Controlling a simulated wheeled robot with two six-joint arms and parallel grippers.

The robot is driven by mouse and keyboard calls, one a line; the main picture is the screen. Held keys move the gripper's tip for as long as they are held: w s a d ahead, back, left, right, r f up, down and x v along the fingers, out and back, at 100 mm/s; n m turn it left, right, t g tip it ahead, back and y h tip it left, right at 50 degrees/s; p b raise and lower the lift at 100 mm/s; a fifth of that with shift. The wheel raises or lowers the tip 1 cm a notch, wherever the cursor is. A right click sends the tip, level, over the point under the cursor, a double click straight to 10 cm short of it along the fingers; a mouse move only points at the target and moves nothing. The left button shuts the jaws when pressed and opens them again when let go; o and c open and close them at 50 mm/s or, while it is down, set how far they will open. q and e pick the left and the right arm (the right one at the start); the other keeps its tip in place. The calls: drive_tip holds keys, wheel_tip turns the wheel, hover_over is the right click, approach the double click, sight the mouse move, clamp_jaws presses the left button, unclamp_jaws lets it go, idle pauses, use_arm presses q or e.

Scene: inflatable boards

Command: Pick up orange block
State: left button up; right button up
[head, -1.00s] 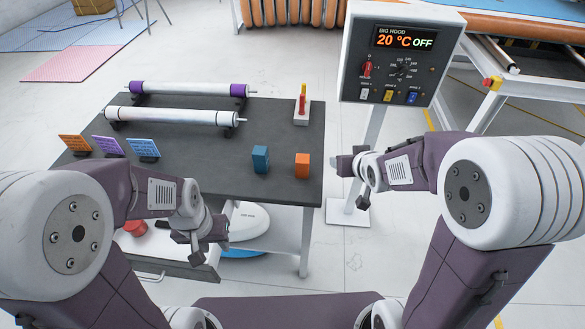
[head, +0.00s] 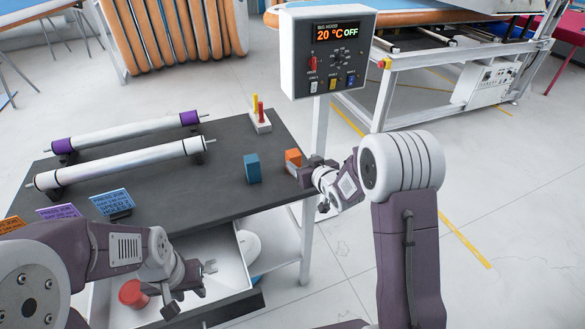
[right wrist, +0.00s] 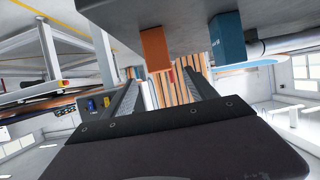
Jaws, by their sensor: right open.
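The orange block (head: 292,157) stands upright near the right edge of the dark table, partly hidden by my right gripper in the head view. My right gripper (head: 308,172) is at the table's right edge, close to the block. In the right wrist view the orange block (right wrist: 155,49) shows beyond the open fingers (right wrist: 160,88), with nothing held between them. A blue block (head: 252,168) stands just left of the orange one. My left gripper (head: 207,279) is over the open drawer at the front, and its jaw state is not clear.
Two rollers (head: 125,160) lie on the dark table (head: 205,195), with several cards along its left front. A small stand with red and yellow pegs (head: 260,122) is at the back. The control box (head: 327,52) on a post stands behind the table. A red round object (head: 132,293) is in the drawer.

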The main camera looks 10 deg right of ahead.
sight(296, 157)
drive_tip(key=x, duration=0.3)
drive_tip(key=shift+w+a, duration=0.25)
drive_tip(key=shift+w+d+f, duration=0.1)
drive_tip(key=shift+w+f, duration=0.15)
drive_tip(key=shift+w, duration=0.15)
drive_tip(key=x, duration=0.4)
drive_tip(key=shift+w+f, duration=0.1)
drive_tip(key=shift+w, duration=0.3)
drive_tip(key=shift+s, duration=0.15)
drive_tip(key=c, duration=0.4)
clamp_jaws()
